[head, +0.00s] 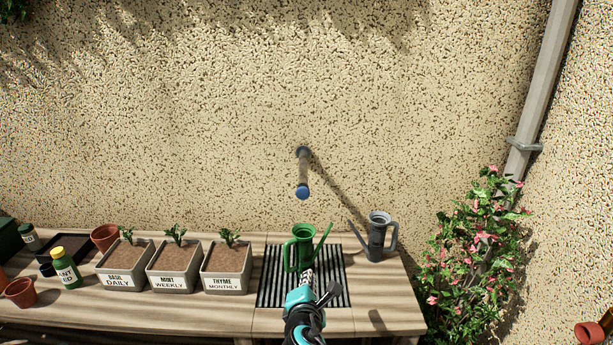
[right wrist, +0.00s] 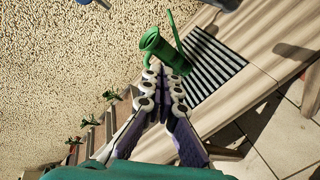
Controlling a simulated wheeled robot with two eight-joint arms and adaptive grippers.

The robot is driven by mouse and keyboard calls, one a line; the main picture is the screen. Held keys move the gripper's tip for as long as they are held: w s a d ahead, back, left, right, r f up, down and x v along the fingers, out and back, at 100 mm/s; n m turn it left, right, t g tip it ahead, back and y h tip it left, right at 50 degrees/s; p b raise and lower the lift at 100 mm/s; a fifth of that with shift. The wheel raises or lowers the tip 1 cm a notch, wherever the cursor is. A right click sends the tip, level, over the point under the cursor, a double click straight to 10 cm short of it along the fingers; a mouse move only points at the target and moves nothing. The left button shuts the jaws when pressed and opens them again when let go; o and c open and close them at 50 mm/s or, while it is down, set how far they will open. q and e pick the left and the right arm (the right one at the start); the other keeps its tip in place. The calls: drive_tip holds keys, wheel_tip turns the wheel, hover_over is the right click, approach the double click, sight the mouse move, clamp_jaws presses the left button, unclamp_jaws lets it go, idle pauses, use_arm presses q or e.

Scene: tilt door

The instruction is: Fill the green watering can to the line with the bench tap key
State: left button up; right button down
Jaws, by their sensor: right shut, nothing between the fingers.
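The green watering can (head: 301,246) stands upright on a black slatted grate (head: 273,284), under a wall spout (head: 303,172) with a blue tip. It also shows in the right wrist view (right wrist: 158,45), straight beyond the fingertips. My right gripper (head: 308,276) is shut and empty, in front of the can; I cannot tell whether it touches it. A dark grey lever-like piece (head: 331,292) shows just right of my right gripper; it may be the tap key, its base hidden. My left gripper is not in view. The can's fill line and water level cannot be made out.
A grey watering can (head: 378,238) stands right of the grate. Planters labelled basil (head: 122,264), mint (head: 172,263) and thyme (head: 227,264) stand to the left, with a yellow-capped green bottle (head: 66,268). A flowering bush (head: 470,260) borders the bench's right end.

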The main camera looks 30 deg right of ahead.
sight(303, 195)
use_arm(q)
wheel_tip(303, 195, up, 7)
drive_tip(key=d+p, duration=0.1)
drive_tip(key=p, duration=0.4)
use_arm(e)
drive_tip(key=w+d+r+n+t+h, duration=0.1)
drive_tip(key=w+r+n+t, duration=0.2)
drive_tip(key=r+n, duration=0.7)
drive_tip(key=shift+w+r+n+t, duration=0.4)
drive_tip(key=shift+w+n, duration=0.45)
drive_tip(key=shift+n, duration=0.35)
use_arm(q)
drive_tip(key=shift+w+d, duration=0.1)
use_arm(e)
drive_tip(key=shift+d, duration=0.15)
drive_tip(key=b+x, duration=0.1)
drive_tip(key=x, duration=1.3)
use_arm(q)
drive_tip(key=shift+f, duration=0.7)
